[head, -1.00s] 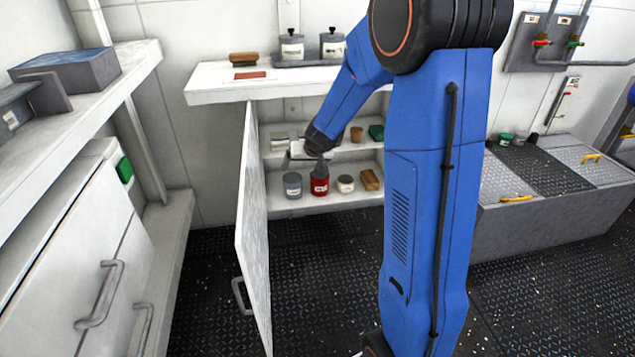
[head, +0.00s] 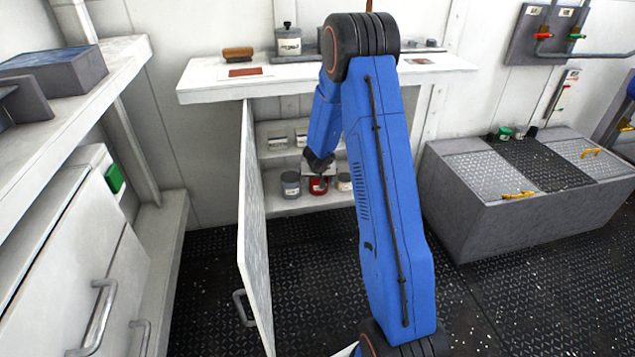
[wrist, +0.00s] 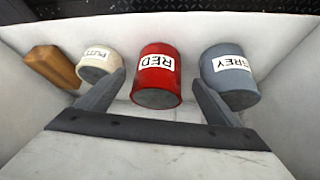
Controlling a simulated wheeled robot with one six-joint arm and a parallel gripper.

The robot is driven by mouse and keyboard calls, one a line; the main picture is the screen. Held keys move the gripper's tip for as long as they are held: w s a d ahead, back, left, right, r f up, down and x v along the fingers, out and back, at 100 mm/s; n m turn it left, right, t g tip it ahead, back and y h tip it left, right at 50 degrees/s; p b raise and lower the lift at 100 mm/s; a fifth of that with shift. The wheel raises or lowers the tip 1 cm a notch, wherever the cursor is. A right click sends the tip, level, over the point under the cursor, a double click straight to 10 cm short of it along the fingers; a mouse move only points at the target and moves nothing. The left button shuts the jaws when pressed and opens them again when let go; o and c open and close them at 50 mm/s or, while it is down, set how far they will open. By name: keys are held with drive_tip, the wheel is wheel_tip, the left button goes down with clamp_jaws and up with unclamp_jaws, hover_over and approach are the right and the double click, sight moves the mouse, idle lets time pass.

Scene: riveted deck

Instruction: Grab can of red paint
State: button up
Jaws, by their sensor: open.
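The can of red paint (wrist: 158,80), labelled RED, stands on the lower shelf of the open cabinet. It also shows in the head view (head: 318,187), partly covered by my gripper. In the wrist view my gripper (wrist: 158,90) is open, with one finger on each side of the red can. Clear gaps show between the fingers and the can. A grey can (wrist: 230,75) labelled GREY stands beside one finger, and a cream can (wrist: 100,65) labelled PUTTY stands beside the other. The fingertips are very close to these two cans; I cannot tell if they touch.
A wooden block (wrist: 52,66) lies past the putty can. The cabinet door (head: 254,230) stands open on the left. The white worktop (head: 210,85) is above the shelves. A grey chest (head: 465,220) stands at right, with clear deck in front.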

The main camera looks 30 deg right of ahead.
drive_tip(key=shift+x, duration=3.3)
drive_tip(key=shift+d+r, duration=0.1)
drive_tip(key=shift+d, duration=0.05)
drive_tip(key=c, duration=1.5)
